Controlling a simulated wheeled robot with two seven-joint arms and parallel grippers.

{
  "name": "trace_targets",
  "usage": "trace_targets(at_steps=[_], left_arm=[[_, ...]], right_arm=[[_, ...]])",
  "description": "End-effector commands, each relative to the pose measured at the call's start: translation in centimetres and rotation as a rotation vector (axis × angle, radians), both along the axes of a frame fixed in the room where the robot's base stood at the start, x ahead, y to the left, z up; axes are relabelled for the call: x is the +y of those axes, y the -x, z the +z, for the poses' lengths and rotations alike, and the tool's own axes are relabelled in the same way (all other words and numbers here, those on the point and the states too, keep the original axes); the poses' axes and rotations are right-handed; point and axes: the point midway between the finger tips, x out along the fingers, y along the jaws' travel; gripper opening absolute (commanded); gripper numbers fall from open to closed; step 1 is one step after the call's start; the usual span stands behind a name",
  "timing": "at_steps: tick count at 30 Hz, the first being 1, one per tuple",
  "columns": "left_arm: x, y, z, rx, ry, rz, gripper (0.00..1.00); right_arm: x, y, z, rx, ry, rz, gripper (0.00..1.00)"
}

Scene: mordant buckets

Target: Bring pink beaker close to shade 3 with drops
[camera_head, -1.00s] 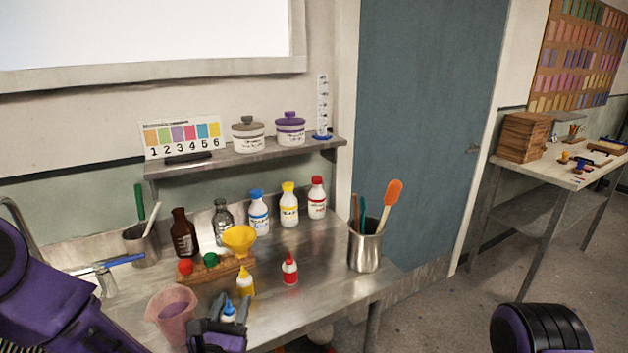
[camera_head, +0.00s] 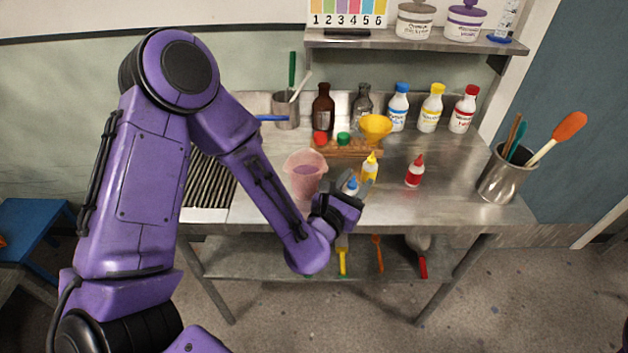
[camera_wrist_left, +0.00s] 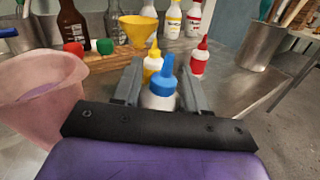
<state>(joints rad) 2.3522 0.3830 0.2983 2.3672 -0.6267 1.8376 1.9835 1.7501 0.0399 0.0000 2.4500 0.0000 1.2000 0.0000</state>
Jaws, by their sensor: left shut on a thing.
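The pink beaker (camera_head: 305,176) stands on the steel table with purplish liquid in it; it also shows at the left of the left wrist view (camera_wrist_left: 38,95). My left gripper (camera_head: 352,190) is just right of the beaker, shut on a small dropper bottle with a blue cap (camera_wrist_left: 165,85). The yellow dropper bottle (camera_head: 370,167) and the red dropper bottle (camera_head: 414,171) stand behind and right of it. The shade card (camera_head: 347,12) with numbers 1 to 6 is on the shelf, its top cut off; shade 3 is purple. My right gripper is out of view.
A wooden rack (camera_head: 348,149) with red and green caps and a yellow funnel (camera_head: 375,127) is behind the beaker. Brown, clear and white bottles line the back. A steel cup (camera_head: 503,178) of tools stands at the right edge. The table front right is clear.

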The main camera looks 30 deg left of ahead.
Motion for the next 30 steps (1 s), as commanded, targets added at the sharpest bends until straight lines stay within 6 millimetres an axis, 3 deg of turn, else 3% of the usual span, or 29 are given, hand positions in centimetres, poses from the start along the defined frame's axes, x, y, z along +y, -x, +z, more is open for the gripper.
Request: trace_targets(at_steps=[13,17,20,24,27,30], left_arm=[[0.0,0.0,0.2,-0.001,0.000,0.000,0.12],[0.5,-0.2,2.6,-0.002,0.001,0.014,0.12],[2.7,-0.6,5.9,-0.003,0.003,0.061,0.12],[7.4,-1.2,11.4,-0.002,0.004,0.120,0.12],[10.4,-1.3,13.8,-0.001,0.002,0.127,0.12],[12.6,-1.1,14.7,0.002,0.001,0.113,0.12]], right_arm=[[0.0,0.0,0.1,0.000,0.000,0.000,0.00],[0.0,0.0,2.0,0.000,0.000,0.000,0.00],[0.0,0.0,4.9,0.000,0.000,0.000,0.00],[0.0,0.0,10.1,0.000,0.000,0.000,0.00],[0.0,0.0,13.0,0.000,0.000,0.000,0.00],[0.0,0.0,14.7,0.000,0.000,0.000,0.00]])
